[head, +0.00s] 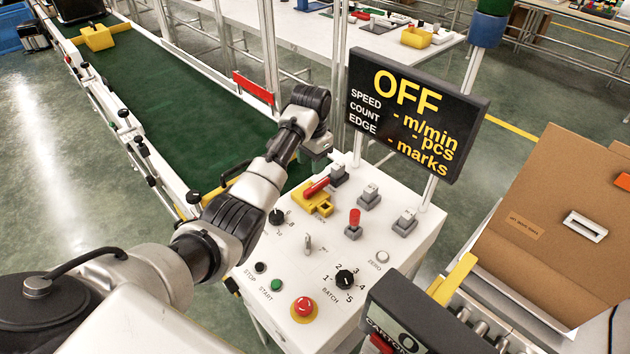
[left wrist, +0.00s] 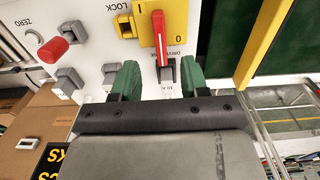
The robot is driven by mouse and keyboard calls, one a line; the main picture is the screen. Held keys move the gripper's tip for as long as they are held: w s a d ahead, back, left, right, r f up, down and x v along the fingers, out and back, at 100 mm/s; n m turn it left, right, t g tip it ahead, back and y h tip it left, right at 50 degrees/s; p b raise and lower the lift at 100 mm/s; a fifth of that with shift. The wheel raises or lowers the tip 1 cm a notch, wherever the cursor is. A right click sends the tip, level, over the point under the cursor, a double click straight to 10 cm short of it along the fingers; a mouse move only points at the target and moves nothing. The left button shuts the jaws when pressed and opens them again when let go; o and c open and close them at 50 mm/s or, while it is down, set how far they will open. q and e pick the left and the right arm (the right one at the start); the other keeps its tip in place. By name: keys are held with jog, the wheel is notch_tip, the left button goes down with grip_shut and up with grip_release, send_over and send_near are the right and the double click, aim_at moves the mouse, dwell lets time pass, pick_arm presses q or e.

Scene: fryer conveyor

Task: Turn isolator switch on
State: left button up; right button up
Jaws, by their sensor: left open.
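The isolator switch is a yellow block (head: 325,208) with a red handle (head: 316,188) on the far left part of the white control panel. In the left wrist view, its yellow plate (left wrist: 177,18) carries the marks 1 and 0, and the red handle (left wrist: 161,38) points toward my gripper. My left gripper (left wrist: 158,82) is open, its green fingers apart with the handle's end beyond and between them in the picture. No contact shows. In the head view, the left gripper (head: 318,150) hangs above the panel's back edge, its fingertips hard to make out. My right gripper is not in view.
A display (head: 417,112) reading OFF stands behind the panel (head: 290,258). Grey-based switches, a red knob (head: 354,218), a batch dial (head: 345,277) and a red stop button (head: 303,308) sit near the isolator. A green conveyor (head: 170,95) runs along the left.

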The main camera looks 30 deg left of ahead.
pick_arm(q)
send_over(311, 189)
notch_tip(311, 189, down, 5)
jog(key=shift+s+r, duration=0.1)
jog(key=shift+s, duration=0.05)
jog(key=f, duration=0.3)
jog(key=shift+w+f, duration=0.2)
jog(key=shift+f, duration=0.45)
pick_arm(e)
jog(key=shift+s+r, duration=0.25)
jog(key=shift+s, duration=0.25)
pick_arm(q)
jog(key=shift+c, duration=0.2)
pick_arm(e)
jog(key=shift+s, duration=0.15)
pick_arm(q)
grip_shut()
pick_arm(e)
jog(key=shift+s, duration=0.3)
